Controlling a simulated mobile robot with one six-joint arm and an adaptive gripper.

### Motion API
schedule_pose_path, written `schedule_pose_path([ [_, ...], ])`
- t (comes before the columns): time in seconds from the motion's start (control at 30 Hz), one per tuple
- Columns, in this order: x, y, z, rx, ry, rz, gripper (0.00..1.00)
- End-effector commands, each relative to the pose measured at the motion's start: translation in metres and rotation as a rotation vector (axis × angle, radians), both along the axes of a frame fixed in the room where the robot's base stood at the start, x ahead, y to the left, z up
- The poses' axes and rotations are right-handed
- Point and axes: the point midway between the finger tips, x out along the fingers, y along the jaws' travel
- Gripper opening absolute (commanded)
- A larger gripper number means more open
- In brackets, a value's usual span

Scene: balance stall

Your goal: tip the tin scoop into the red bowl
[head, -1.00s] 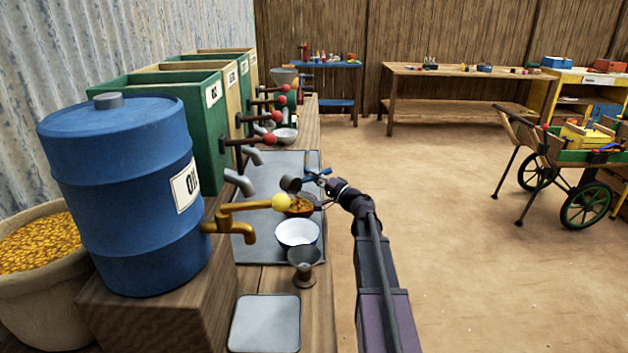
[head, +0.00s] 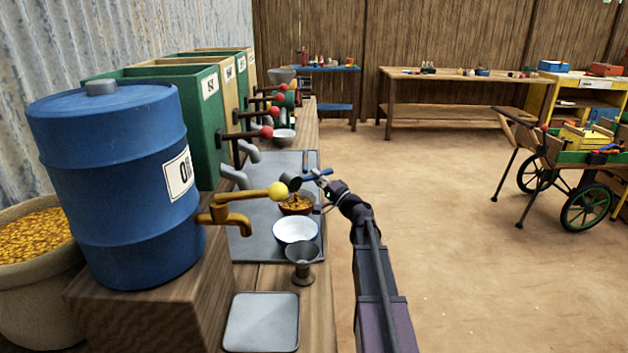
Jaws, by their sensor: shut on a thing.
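The tin scoop (head: 291,182) is a small dark grey cup with a blue handle (head: 318,174). My gripper (head: 324,182) is shut on the handle and holds the scoop above the back edge of the red bowl (head: 297,212). The scoop looks tilted, but it is too small to tell what is inside it. The red bowl stands on the grey metal tray and holds orange-yellow grain-like stuff. The yellow-knobbed tap is close to the bowl's left side in the picture.
A white bowl (head: 295,230) and a tin goblet-like cup (head: 302,262) stand in front of the red bowl. A blue drum (head: 118,185) with a brass tap (head: 238,206) is at left. Red-knobbed taps line the bins behind.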

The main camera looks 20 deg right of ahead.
Motion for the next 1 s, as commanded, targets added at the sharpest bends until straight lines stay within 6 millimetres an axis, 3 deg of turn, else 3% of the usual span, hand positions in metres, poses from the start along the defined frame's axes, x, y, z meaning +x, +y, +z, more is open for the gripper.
schedule_pose_path([
  [1.0, -0.0095, -0.0038, -0.0044, 0.076, -0.184, 0.001, 0.0],
])
